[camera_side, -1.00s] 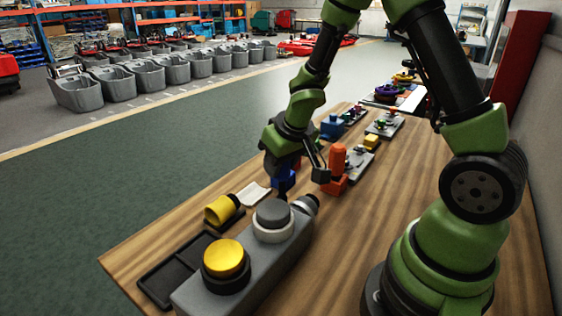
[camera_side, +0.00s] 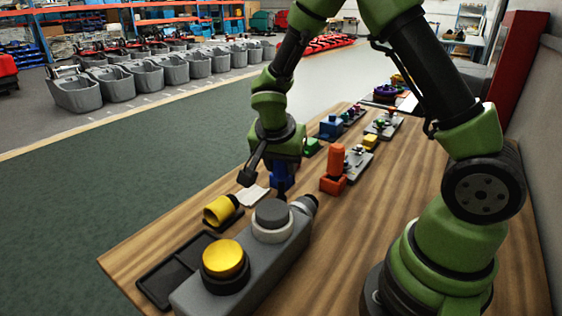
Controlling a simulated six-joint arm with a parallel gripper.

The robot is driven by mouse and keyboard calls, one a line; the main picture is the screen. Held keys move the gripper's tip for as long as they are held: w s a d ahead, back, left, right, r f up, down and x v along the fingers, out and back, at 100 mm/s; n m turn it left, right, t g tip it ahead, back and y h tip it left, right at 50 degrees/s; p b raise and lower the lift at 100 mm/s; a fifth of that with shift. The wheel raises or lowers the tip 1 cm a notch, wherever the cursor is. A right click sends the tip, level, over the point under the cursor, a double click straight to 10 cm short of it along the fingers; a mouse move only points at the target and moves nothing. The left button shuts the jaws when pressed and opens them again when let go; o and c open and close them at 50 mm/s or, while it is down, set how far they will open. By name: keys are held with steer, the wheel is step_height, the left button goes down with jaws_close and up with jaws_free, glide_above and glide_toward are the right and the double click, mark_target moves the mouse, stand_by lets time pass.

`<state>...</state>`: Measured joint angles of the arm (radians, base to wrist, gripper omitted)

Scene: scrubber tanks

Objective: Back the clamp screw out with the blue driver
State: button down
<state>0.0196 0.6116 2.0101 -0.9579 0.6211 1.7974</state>
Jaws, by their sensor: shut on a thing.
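The blue driver (camera_side: 282,177) is upright under my wrist, with its dark shaft pointing down. My gripper (camera_side: 276,163) is shut on its upper part. The driver's tip is just behind the far end of the grey housing (camera_side: 268,262), which carries a grey knob and a yellow knob.
An orange driver (camera_side: 336,158) stands in an orange holder to the right. A yellow cup (camera_side: 220,210) lies left of the housing, near a black tray (camera_side: 160,292). A white card (camera_side: 252,196) lies behind it. Small fixtures (camera_side: 384,124) line the back; bare wood is at right.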

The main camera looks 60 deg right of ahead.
steer(key=m+g, duration=0.2)
steer(key=m, duration=0.5)
steer(key=m+g, duration=0.1)
steer(key=m, duration=0.1)
steer(key=shift+s+g, duration=0.2)
steer(key=shift+g, duration=0.1)
steer(key=m+y, duration=0.1)
steer(key=m, duration=0.2)
steer(key=m+g+y, duration=0.1)
steer(key=m, duration=0.2)
steer(key=shift+m+g, duration=0.3)
steer(key=shift+m, duration=0.1)
steer(key=m, duration=0.1)
steer(key=m+y, duration=0.1)
steer(key=m, duration=0.1)
steer(key=shift+s+a+m+g+y, duration=0.15)
steer(key=shift+m+g+y, duration=0.15)
steer(key=shift+g, duration=0.1)
steer(key=shift+r, duration=0.2)
steer(key=shift+r, duration=0.45)
steer(key=shift+f, duration=0.15)
